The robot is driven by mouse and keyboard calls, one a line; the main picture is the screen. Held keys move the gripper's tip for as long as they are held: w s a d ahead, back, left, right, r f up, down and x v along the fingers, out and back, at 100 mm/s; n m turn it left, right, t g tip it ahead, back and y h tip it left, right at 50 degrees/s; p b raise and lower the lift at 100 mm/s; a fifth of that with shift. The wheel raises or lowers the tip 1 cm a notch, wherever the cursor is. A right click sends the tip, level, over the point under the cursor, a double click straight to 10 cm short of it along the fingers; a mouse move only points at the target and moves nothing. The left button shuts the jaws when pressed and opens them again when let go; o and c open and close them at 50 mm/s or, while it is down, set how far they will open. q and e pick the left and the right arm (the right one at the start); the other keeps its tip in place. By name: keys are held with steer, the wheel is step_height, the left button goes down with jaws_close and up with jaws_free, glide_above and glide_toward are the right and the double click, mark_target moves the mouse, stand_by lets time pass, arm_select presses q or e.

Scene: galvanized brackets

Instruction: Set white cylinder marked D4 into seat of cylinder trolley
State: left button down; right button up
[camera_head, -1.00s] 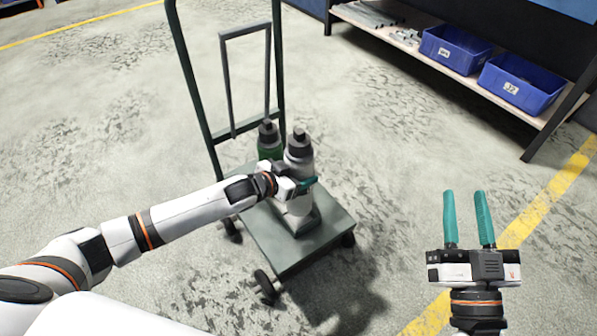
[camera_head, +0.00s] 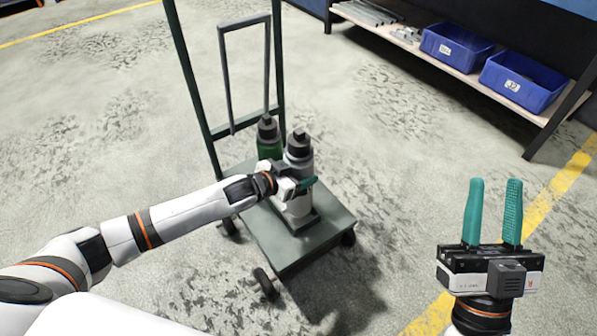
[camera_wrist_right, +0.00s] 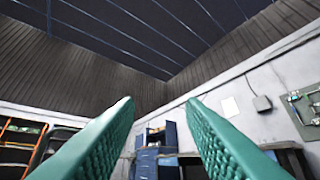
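The white cylinder (camera_head: 299,207) with a grey shoulder and dark cap stands upright at the seat (camera_head: 307,228) of the green cylinder trolley (camera_head: 262,236) in the head view. No D4 mark can be read. My left gripper (camera_head: 303,186) is at the cylinder's middle, with one teal finger across its near side; it looks shut on it. The other finger is hidden, and so is most of the seat's inside. My right gripper (camera_head: 496,182) is open and empty, off to the right. Its two teal fingers stand apart in the right wrist view (camera_wrist_right: 162,105).
A green cylinder (camera_head: 268,140) stands behind and left of the white one on the trolley. The trolley's tall handle (camera_head: 184,75) rises at the back left. A shelf with two blue bins (camera_head: 455,48) (camera_head: 520,82) is at upper right. Open floor surrounds the trolley.

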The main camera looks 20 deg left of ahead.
steer(key=shift+s+r, duration=0.25)
steer(key=shift+s, duration=0.05)
steer(key=shift+w+f, duration=0.25)
steer(key=shift+w, duration=0.15)
steer(key=shift+w+a+f+g+h+p, duration=0.1)
steer(key=shift+w+f+g+h+p, duration=0.3)
steer(key=shift+w+f+g, duration=0.35)
steer(key=shift+f, duration=0.15)
stand_by(0.7)
steer(key=shift+w+g, duration=0.15)
steer(key=shift+g, duration=0.1)
